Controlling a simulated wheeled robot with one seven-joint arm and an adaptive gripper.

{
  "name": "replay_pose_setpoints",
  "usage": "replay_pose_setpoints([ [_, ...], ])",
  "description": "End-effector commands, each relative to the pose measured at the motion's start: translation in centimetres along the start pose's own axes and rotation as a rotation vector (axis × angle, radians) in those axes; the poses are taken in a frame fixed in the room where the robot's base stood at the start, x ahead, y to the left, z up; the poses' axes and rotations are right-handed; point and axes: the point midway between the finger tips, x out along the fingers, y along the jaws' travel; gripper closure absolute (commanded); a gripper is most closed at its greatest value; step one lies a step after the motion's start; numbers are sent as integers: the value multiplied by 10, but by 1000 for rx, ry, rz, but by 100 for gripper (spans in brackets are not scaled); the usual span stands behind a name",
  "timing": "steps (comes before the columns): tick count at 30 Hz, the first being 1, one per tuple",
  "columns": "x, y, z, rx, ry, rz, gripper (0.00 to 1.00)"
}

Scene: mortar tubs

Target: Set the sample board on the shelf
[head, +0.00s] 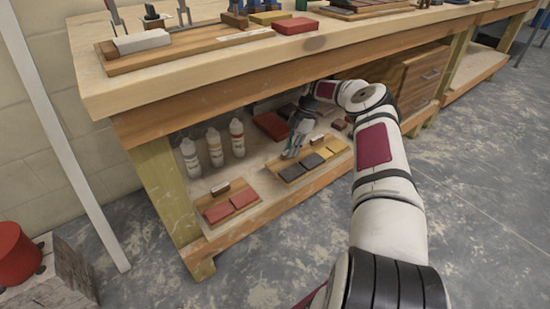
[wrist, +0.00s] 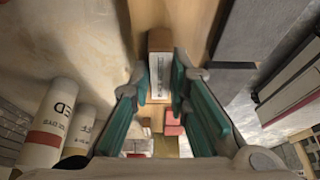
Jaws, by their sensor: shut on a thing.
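A wooden sample board (head: 286,176) with dark grey and yellow tiles is over the lower shelf (head: 262,203) of the bench. I cannot tell whether it rests flat there or is just above. In the wrist view the teal fingers of my gripper (wrist: 159,72) close on both sides of a brown block with a white label (wrist: 159,74). The block stands at the edge of the board (wrist: 192,25), with grey tiles to its right. The fingers hide part of the block.
A second board (head: 237,213) with red tiles and a labelled block lies at the shelf's front left. Several white bottles (head: 215,147) stand behind it. A dark red slab (head: 270,126) lies farther back. The bench top (head: 100,75) overhangs my arm.

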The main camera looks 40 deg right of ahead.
Motion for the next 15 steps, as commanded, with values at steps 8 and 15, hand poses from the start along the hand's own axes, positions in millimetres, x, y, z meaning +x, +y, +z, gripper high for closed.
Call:
replay_pose_setpoints([
  [8, 16, 25, -32, -1, 0, 1, 100],
  [15, 23, 33, -44, -2, 1, 1, 100],
])
